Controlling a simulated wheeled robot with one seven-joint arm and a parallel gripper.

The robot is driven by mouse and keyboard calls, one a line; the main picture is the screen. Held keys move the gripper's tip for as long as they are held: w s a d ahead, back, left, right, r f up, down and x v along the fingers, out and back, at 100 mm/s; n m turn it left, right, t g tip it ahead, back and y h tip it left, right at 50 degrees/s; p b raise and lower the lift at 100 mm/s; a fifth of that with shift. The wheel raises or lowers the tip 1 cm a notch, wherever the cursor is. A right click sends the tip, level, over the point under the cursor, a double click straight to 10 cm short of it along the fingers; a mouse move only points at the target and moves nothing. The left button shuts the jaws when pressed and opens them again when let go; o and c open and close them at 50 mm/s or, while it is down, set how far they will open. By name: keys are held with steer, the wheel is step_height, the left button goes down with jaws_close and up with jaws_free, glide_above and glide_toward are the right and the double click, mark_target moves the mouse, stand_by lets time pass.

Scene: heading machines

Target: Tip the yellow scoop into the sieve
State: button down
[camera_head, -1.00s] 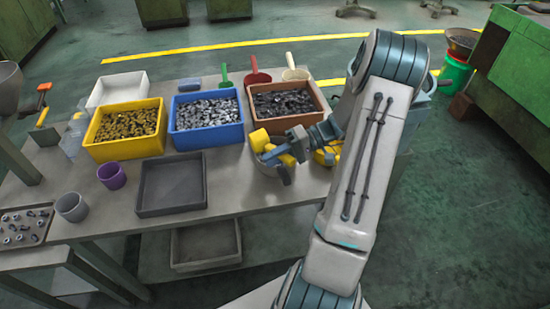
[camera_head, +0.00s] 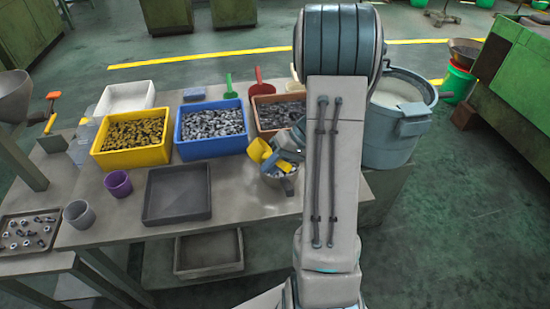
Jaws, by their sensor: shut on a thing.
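The yellow scoop (camera_head: 260,150) is in the head view, near the right part of the table. My gripper (camera_head: 281,152) is shut on it, partly hidden behind my own arm. The scoop looks tilted, and its contents cannot be made out. A grey round vessel (camera_head: 287,185) stands right below the scoop, with some small pieces at its mouth. It may be the sieve, but I cannot tell for certain. Whether scoop and vessel touch is unclear.
Yellow (camera_head: 98,150), blue (camera_head: 207,149) and brown (camera_head: 262,131) bins of small parts line the table. An empty dark tray (camera_head: 178,217), a purple cup (camera_head: 118,184) and a grey cup (camera_head: 79,215) stand in front. A big blue-grey bucket (camera_head: 385,147) is at right.

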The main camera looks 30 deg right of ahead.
steer(key=h+p, duration=0.3)
steer(key=p, duration=0.1)
steer(key=r+h+p, duration=0.1)
steer(key=h+p, duration=0.2)
steer(key=p, duration=0.2)
steer(key=r+g+h+p, duration=0.1)
steer(key=h+p, duration=0.2)
steer(key=p, duration=0.1)
steer(key=shift+a+r, duration=0.25)
steer(key=shift+a, duration=0.15)
steer(key=shift+p, duration=0.5)
